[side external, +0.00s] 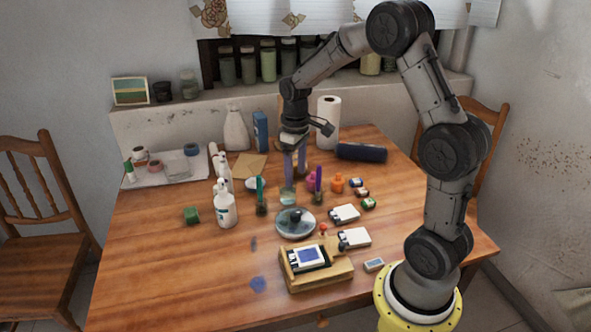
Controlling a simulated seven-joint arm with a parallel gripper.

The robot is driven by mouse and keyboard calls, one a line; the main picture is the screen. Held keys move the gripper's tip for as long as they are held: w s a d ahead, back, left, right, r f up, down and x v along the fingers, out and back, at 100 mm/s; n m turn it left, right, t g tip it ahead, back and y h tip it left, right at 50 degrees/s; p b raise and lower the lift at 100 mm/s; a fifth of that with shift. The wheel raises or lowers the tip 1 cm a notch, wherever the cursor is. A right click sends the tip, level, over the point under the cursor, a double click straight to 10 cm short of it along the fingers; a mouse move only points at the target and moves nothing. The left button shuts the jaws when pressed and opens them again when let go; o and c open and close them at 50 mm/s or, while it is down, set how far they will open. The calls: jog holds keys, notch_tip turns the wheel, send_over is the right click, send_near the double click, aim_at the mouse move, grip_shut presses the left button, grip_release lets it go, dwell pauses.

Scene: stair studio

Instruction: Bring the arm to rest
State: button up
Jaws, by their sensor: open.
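My gripper (295,163) points straight down over the middle of the wooden table (155,270). It is open, with its two long fingers apart and nothing seen between them. Its fingertips are close above or behind a small glass jar (287,196); I cannot tell whether they touch it. My arm reaches from the right front, bends high above the table and comes down to the gripper.
Around the gripper stand a purple marker (319,179), an orange bottle (338,183), a white pump bottle (226,209) and a paper roll (328,122). A wooden box with a screen (318,277) stands in front. The table's left front is mostly clear.

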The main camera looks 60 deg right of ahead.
jog(key=shift+r, duration=0.15)
jog(key=s+a+r+n+t, duration=0.1)
jog(key=s+a+r+t, duration=0.1)
jog(key=a+r, duration=0.4)
jog(key=s+a+r+n+t, duration=0.15)
jog(key=a+r, duration=0.25)
jog(key=r, duration=0.4)
jog(key=s+a+f+m+t, duration=0.1)
jog(key=s+a, duration=0.4)
jog(key=s, duration=1.1)
jog(key=shift+s+m+t, duration=0.3)
jog(key=shift+m+t, duration=0.25)
jog(key=shift+m, duration=0.2)
jog(key=shift+a, duration=0.1)
